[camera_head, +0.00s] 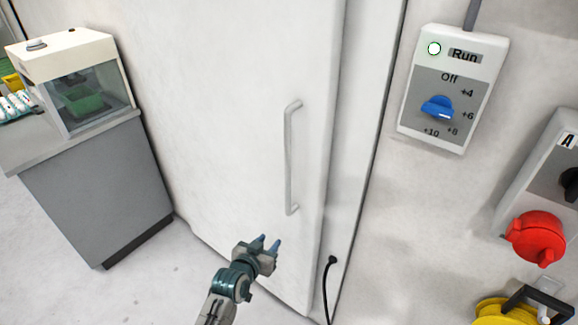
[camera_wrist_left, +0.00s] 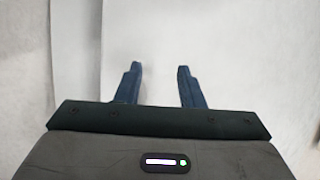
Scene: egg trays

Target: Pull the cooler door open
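The white cooler door (camera_head: 230,120) stands in the middle of the head view and looks shut. Its long vertical bar handle (camera_head: 289,160) is near the door's right edge. My left gripper (camera_head: 268,243) is below and a little left of the handle's lower end in the picture, apart from it. Its two blue fingers are spread with nothing between them; they also show open in the left wrist view (camera_wrist_left: 160,85), in front of plain white surfaces. The handle does not show in the left wrist view. My right gripper is in neither view.
A control box (camera_head: 453,90) with a blue knob is on the wall at right. A red rotary switch (camera_head: 538,238) and a yellow object (camera_head: 505,312) are lower right. A black cable (camera_head: 328,285) hangs beside the door. A grey cabinet (camera_head: 95,190) stands left; floor shows between.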

